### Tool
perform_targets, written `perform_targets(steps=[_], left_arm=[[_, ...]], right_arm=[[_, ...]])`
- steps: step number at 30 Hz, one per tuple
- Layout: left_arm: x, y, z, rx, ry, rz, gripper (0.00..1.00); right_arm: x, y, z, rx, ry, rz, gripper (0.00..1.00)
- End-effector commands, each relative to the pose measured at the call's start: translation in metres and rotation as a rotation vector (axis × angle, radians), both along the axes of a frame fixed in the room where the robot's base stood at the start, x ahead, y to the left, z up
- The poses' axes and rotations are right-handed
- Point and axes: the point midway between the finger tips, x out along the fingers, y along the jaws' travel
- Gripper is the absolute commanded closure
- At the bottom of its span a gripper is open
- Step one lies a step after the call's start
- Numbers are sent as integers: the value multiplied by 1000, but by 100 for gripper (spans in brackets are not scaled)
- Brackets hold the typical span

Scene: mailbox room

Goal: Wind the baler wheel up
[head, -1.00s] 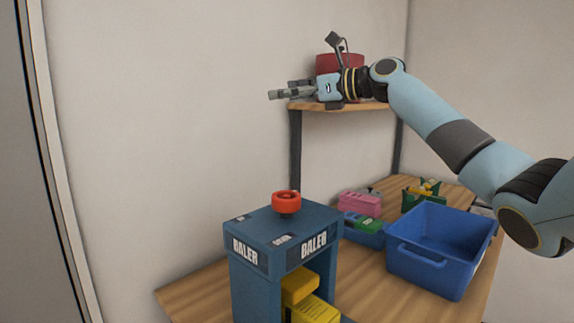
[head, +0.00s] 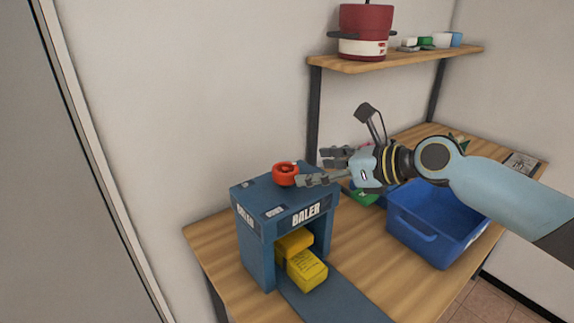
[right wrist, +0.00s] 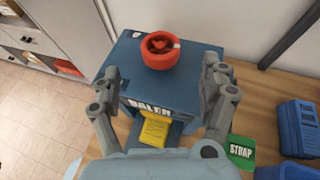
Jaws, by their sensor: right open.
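The blue baler (head: 262,235) stands on the wooden table, with a red wheel (head: 285,174) on its top. Yellow blocks (head: 303,262) sit in its front opening. My right gripper (head: 312,170) is open, its fingertips just right of the wheel in the head view, one of them close in front of it. In the right wrist view the wheel (right wrist: 160,50) lies ahead between the two open fingers (right wrist: 165,82), a little beyond their tips, and no contact shows. The baler (right wrist: 125,60) fills the middle there. My left gripper is not in view.
A blue bin (head: 425,232) stands on the table (head: 350,255) right of the baler, under my right arm. A shelf (head: 400,60) above holds a red-and-white pot (head: 364,32) and small items. A green strap box (right wrist: 241,150) lies near the right finger. The wall is close behind.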

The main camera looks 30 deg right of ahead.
Motion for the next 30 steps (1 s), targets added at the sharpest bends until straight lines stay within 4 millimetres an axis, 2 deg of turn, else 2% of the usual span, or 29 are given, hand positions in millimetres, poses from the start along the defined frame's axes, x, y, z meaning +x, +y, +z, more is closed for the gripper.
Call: perform_targets(steps=[6, 12, 24, 30], left_arm=[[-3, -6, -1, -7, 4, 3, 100], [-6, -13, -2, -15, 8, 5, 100], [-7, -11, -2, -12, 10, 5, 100], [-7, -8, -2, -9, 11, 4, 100]], right_arm=[[40, 19, -16, 5, -2, -2, 22], [63, 30, -28, 3, -1, -1, 22], [70, 34, -32, 0, 0, 1, 22], [70, 34, -32, -1, 0, 0, 48]])
